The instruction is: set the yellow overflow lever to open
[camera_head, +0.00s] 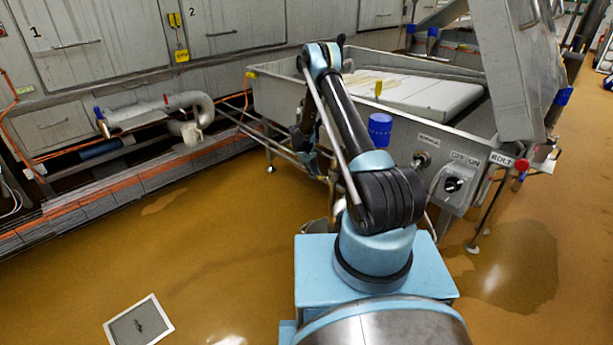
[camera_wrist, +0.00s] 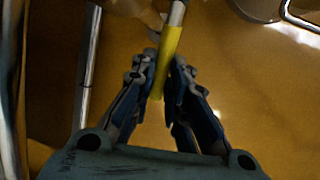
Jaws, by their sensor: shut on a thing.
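The yellow overflow lever (camera_wrist: 170,42) shows in the wrist view as a yellow sleeve on the end of a grey metal rod that comes in from the top edge. My gripper (camera_wrist: 163,66) has its two fingers on either side of the yellow sleeve and is shut on it. The sleeve's lower end sticks out a little between the fingers. In the head view my arm reaches toward the steel vat (camera_head: 440,132). My gripper and the lever are mostly hidden there behind my arm and the vat. I cannot tell the lever's setting.
A white slab (camera_head: 425,93) lies in the vat. A control box (camera_head: 458,183) with a dark knob is on the vat's front right. Pipes (camera_head: 160,110) run along the cabinets at left. The brown floor (camera_head: 190,235) is open at left, with a drain cover (camera_head: 138,325) and wet patches.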

